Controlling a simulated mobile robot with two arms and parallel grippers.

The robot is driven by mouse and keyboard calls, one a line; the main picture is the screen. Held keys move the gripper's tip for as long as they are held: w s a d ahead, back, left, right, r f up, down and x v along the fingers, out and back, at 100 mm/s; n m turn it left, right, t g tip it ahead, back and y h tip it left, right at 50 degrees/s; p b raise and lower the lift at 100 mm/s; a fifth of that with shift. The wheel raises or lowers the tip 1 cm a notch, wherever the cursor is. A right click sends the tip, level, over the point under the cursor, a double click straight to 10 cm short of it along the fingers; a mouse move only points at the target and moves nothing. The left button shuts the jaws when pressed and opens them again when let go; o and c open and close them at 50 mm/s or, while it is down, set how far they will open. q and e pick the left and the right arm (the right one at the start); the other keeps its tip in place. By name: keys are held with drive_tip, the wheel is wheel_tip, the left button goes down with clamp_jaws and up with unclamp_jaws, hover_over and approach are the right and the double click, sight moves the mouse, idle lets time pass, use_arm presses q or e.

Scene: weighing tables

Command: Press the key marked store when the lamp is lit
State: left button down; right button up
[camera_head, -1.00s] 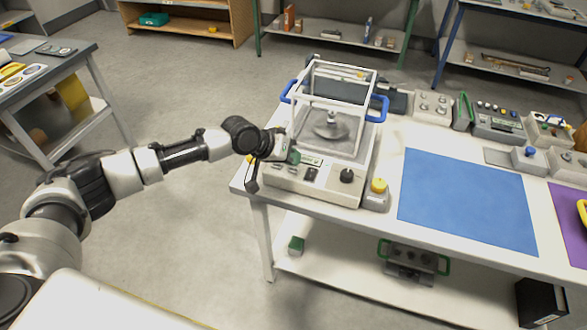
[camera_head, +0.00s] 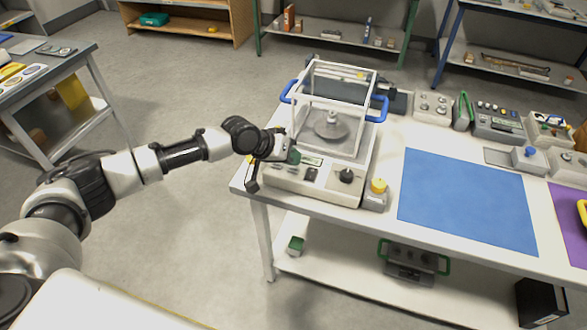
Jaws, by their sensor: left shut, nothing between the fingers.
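A weighing balance (camera_head: 283,178) with a clear framed draft case (camera_head: 372,108) and blue side handles stands at the left end of the white table. A round pan (camera_head: 331,127) shows inside the case. The balance's front panel has a small display (camera_head: 311,161), a dark key (camera_head: 310,175) and a black knob (camera_head: 346,175). Key markings are too small to read, and I cannot make out whether a lamp is lit. My left gripper (camera_head: 290,150) is shut and empty, over the panel's left part, hiding some of it. I cannot tell whether it touches. My right gripper is out of view.
A yellow-topped button box (camera_head: 378,188) stands close to the balance's right front corner. A blue mat (camera_head: 465,200) lies right of it, clear on top. Grey devices (camera_head: 432,107) line the table's back edge. A lower shelf (camera_head: 340,275) holds a few items.

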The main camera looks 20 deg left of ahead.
sight(292, 168)
use_arm(q)
drive_tip(key=shift+f, duration=0.1)
drive_tip(key=shift+f, duration=0.35)
drive_tip(key=shift+f, duration=0.4)
idle(0.9)
drive_tip(key=shift+r+p, duration=0.65)
drive_tip(key=shift+r, duration=0.15)
drive_tip(key=shift+r, duration=0.1)
wheel_tip(292, 168, up, 5)
drive_tip(key=p, duration=0.5)
